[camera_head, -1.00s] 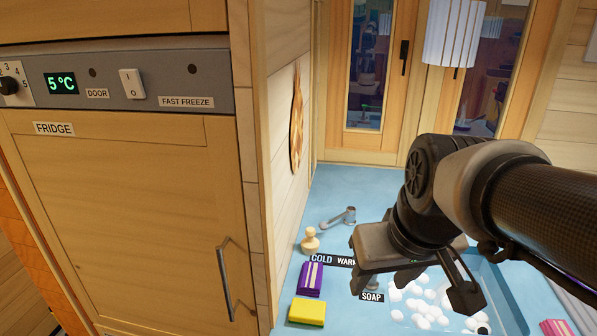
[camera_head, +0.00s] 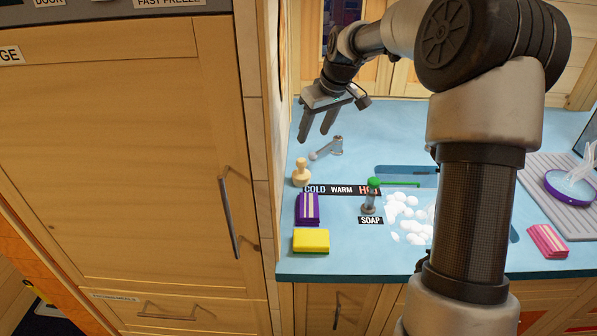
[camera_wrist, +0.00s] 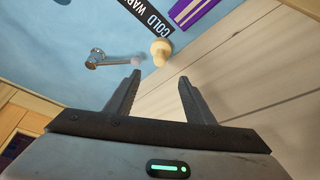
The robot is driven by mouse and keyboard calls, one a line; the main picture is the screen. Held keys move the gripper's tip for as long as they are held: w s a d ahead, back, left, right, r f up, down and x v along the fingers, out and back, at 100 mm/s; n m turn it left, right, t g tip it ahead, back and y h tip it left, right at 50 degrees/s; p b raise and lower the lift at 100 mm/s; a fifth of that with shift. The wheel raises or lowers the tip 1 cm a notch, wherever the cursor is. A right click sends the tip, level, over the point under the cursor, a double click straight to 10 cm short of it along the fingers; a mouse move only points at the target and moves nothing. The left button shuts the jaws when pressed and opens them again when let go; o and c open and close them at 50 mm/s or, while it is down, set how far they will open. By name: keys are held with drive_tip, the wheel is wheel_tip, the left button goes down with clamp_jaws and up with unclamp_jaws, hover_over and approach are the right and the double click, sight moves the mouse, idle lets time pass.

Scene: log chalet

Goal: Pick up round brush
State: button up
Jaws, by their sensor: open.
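The round brush, a pale wooden piece with a rounded knob (camera_head: 301,172), stands on the blue counter by the left wall, behind the purple cloth. It also shows in the wrist view (camera_wrist: 160,50), beyond my fingertips and between their lines. My gripper (camera_head: 315,135) is open and empty, with fingers pointing down, above the back left of the counter. In the wrist view its two fingers (camera_wrist: 160,77) are apart, with nothing between them. The brush's underside is hidden.
A metal tap lever (camera_head: 328,148) lies close behind the brush. The purple striped cloth (camera_head: 308,209) and yellow sponge (camera_head: 311,241) are in front. The wooden wall (camera_wrist: 235,75) is close beside my gripper.

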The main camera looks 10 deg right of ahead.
sight(303, 161)
drive_tip(key=x, duration=1.6)
drive_tip(key=shift+s+f, duration=0.1)
drive_tip(key=shift+f, duration=0.05)
drive_tip(key=shift+c, duration=0.3)
drive_tip(key=c, duration=0.7)
